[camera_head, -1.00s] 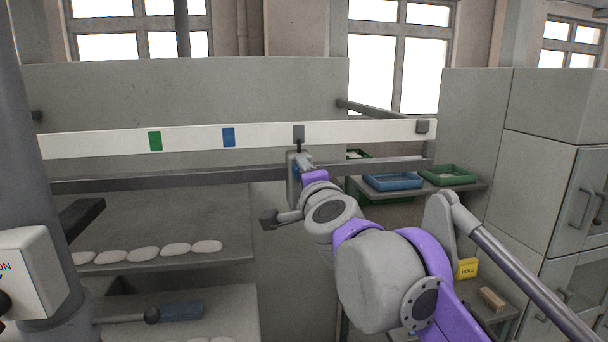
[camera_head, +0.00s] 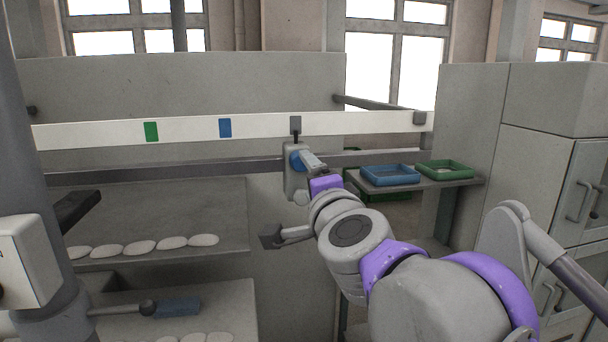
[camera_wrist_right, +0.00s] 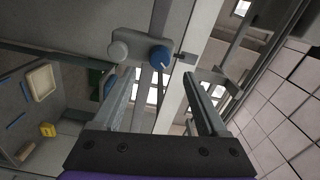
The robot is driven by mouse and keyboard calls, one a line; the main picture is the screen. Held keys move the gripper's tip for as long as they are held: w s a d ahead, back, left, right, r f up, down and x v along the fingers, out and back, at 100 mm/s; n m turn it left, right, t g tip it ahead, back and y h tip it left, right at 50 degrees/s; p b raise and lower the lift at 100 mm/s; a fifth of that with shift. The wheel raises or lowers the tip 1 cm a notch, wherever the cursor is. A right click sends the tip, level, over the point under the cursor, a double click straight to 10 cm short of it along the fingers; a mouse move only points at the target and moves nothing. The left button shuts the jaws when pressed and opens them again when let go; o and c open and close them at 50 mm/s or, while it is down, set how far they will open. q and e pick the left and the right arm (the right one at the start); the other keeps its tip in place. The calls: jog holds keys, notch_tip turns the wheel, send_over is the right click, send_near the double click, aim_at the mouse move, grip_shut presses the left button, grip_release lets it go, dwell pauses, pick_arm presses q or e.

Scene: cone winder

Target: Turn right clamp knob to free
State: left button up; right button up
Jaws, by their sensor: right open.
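The right clamp (camera_head: 290,185) is a grey block below the long white rail, with a blue round knob (camera_head: 297,160) on its front. In the right wrist view the blue knob (camera_wrist_right: 160,56) faces me, beside a pale round knob (camera_wrist_right: 118,51) on the same grey block. My right gripper (camera_head: 314,165) is just in front of and right of the blue knob. In the right wrist view its two fingers are spread wide with nothing between them, and the knob lies beyond them, between their tips as seen. My left gripper is not in view.
The white rail (camera_head: 80,136) carries a green and a blue mark and a grey block above the clamp. A dark bar runs below it. Blue (camera_head: 390,176) and green (camera_head: 445,169) trays sit on a shelf at right. Pale oval pieces (camera_head: 140,247) lie on the left shelf.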

jog(key=shift+s+d, duration=0.15)
jog(key=shift+s, duration=0.6)
jog(key=shift+s+d, duration=0.15)
jog(key=shift+s, duration=0.6)
jog(key=s+d+f+n+g, duration=0.15)
jog(key=f+n, duration=0.25)
jog(key=f, duration=0.5)
jog(key=s+d+f+n+g+y, duration=0.1)
jog(key=s+f+n+g, duration=0.2)
jog(key=f, duration=0.7)
jog(key=s+d+f+n+g, duration=0.15)
jog(key=f+n, duration=0.25)
jog(key=f, duration=0.5)
jog(key=s+d+f+n+g+h, duration=0.1)
jog(key=s+d+f+g, duration=0.1)
jog(key=s+f, duration=0.3)
jog(key=s+d+f+n+g+h, duration=0.1)
jog(key=s+d+f, duration=0.3)
jog(key=f, duration=0.5)
jog(key=s+d+f+n+g+h, duration=0.1)
jog(key=s+d+f+g+h, duration=0.1)
jog(key=s+d+f, duration=0.3)
notch_tip(320, 180, down, 3)
jog(key=shift+s+d+f+g, duration=0.1)
jog(key=shift+s+d+g, duration=0.1)
jog(key=shift+s+g, duration=0.25)
